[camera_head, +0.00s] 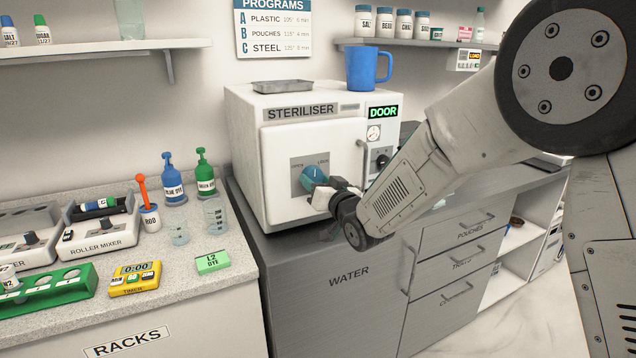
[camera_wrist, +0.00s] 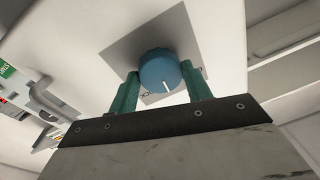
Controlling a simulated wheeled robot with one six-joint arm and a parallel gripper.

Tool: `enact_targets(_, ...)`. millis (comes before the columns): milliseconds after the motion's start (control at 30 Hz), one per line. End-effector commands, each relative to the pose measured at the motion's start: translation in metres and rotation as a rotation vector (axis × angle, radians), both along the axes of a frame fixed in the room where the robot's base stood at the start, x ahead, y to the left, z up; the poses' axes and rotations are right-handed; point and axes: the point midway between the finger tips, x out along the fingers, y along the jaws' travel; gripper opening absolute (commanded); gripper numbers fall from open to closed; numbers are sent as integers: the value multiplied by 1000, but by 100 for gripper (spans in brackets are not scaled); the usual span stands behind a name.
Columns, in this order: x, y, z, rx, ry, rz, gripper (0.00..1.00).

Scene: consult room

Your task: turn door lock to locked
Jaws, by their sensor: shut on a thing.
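The white steriliser (camera_head: 250,165) stands on the grey cabinet. Its door lock is a round blue knob (camera_head: 309,174) on a grey plate (camera_head: 297,185) marked OPEN at left and LOCK at right. My gripper (camera_head: 318,188) is at the knob from the right and partly hides it. In the wrist view the two green fingers of my gripper (camera_wrist: 160,85) are closed on either side of the blue knob (camera_wrist: 158,68). A white pointer line shows on the knob face there. The plate lettering is partly hidden by the knob and fingers.
The door's upright handle (camera_head: 363,160) and a small dial panel (camera_head: 380,150) are right of the lock. A blue mug (camera_head: 366,68) and metal tray (camera_head: 283,87) stand on top. The counter (camera_head: 180,268) at left holds bottles and a timer.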

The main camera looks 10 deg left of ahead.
Motion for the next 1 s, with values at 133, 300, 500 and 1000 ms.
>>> enact_targets(133,-1,1,-1,113,80,1,26)
enact_targets(300,-1,2,-1,245,171,2,26)
enact_targets(500,-2,2,-1,386,270,1,26)
enact_targets(1000,-2,2,-1,588,410,0,26)
